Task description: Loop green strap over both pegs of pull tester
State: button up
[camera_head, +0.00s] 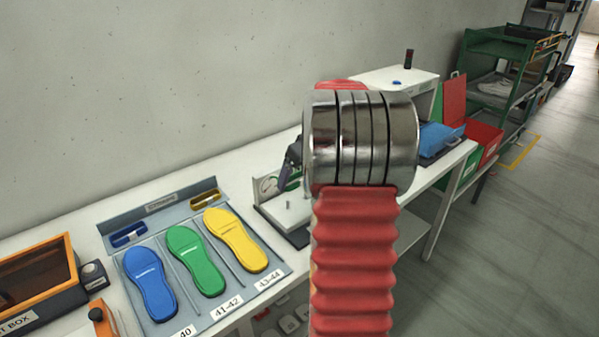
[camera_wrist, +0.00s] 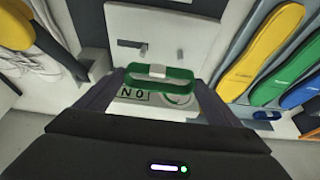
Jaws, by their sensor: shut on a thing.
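The green strap (camera_wrist: 178,85) is a flattened loop with a pale buckle, seen in the wrist view. It spans between the two fingers of my gripper (camera_wrist: 158,80), which is shut on it. The pull tester is partly visible in the head view, with a round gauge (camera_head: 269,184) and a small upright peg (camera_head: 289,204) on its pale base. The strap appears apart from the fitting. My arm hides the tester's right part in the head view.
Blue (camera_head: 150,282), green (camera_head: 196,260) and yellow (camera_head: 235,240) insoles lie in a grey tray, with blue (camera_head: 129,235) and yellow (camera_head: 205,199) straps behind. An orange-edged box (camera_head: 40,272) stands at left. A white cabinet (camera_head: 385,78) and red bin (camera_head: 483,140) are at right.

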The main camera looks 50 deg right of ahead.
jog(key=shift+f, duration=3.8)
jog(key=o, duration=0.9)
jog(key=shift+r, duration=0.1)
jog(key=v, duration=1.3)
jog(key=shift+s+r, duration=0.2)
jog(key=shift+r, duration=0.05)
jog(key=shift+m, duration=0.3)
